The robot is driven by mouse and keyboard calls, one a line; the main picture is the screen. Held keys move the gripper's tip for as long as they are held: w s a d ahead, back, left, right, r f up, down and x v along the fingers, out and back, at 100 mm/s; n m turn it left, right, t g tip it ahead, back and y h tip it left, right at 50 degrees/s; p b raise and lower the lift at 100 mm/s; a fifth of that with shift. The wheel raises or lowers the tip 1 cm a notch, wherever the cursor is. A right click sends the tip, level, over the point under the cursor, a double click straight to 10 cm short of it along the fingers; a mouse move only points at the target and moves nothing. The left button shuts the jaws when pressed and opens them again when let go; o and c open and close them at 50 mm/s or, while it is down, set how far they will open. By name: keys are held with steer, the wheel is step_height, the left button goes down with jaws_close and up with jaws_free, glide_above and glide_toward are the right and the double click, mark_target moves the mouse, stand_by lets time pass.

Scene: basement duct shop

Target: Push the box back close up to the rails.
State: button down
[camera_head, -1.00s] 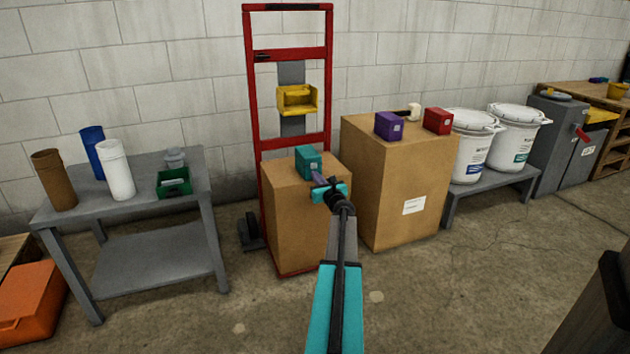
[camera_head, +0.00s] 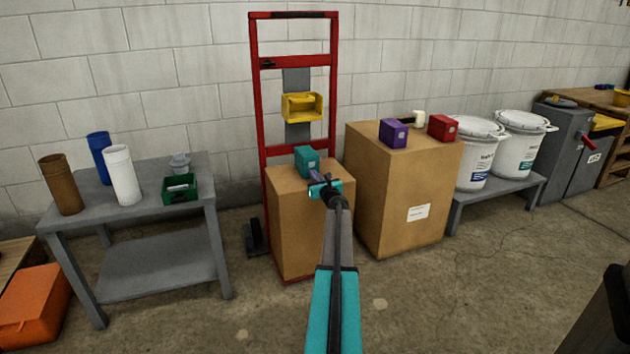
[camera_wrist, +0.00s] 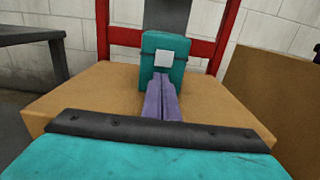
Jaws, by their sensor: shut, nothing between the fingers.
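A small teal box (camera_head: 306,160) with a pale label stands upright on a large cardboard carton (camera_head: 296,235). The carton stands on a hand truck with red rails (camera_head: 257,110). In the wrist view the teal box (camera_wrist: 176,75) is just in front of the rails (camera_wrist: 226,35), near the carton's back edge. Any remaining gap to the rails is hard to judge. My gripper (camera_head: 315,177) is shut and empty, low over the carton top. Its purple fingertips (camera_wrist: 161,76) are at the box's lower front face; they look touching, but contact is not certain.
A yellow bin (camera_head: 302,107) hangs on the hand truck above. To the right, a taller carton (camera_head: 390,200) bears a purple box (camera_head: 393,132) and a red box (camera_head: 442,127). A grey table (camera_head: 150,215) with tubes stands left.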

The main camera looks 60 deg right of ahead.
steer(key=shift+x, duration=1.95)
steer(key=shift+s+a, duration=0.1)
steer(key=shift+a, duration=0.05)
steer(key=shift+s+a, duration=0.45)
steer(key=shift+s, duration=0.05)
steer(key=v, duration=0.3)
steer(key=shift+s+a+r, duration=0.1)
steer(key=shift+s+r, duration=0.05)
steer(key=shift+s, duration=0.25)
steer(key=p+v, duration=0.2)
steer(key=v, duration=0.6)
steer(key=shift+s+a+p, duration=0.25)
steer(key=shift+a+p, duration=0.05)
